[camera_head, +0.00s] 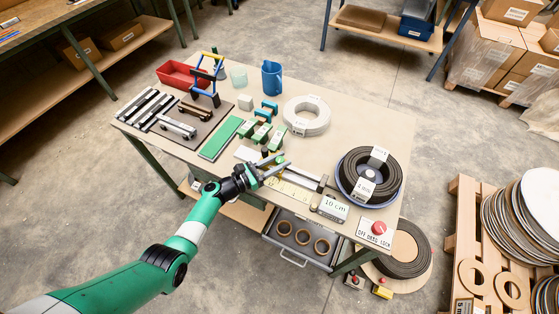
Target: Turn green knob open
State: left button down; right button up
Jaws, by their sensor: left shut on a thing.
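My left gripper (280,166) is low over the front middle of the workbench, at the left end of a metal slide or rod assembly (303,178). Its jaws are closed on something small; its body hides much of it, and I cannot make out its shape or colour. I cannot pick out a green knob clearly. Green-topped clamps (262,133) stand just behind the gripper, with a small black cylinder (264,152) beside it. A red knob (378,228) sits on a white panel at the bench's front right corner. My right gripper is not in view.
The workbench (345,120) also holds a black coil (371,176), a white ring (307,116), a blue jug (272,78), a red bin (183,74) and a "10 cm" block (333,209). An open drawer (301,239) with rings juts out below. A pallet (465,245) stands right.

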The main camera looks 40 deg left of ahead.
pick_arm(q)
jog(key=c, duration=0.8)
grip_release()
jog(key=shift+r, duration=0.1)
jog(key=shift+y, duration=0.3)
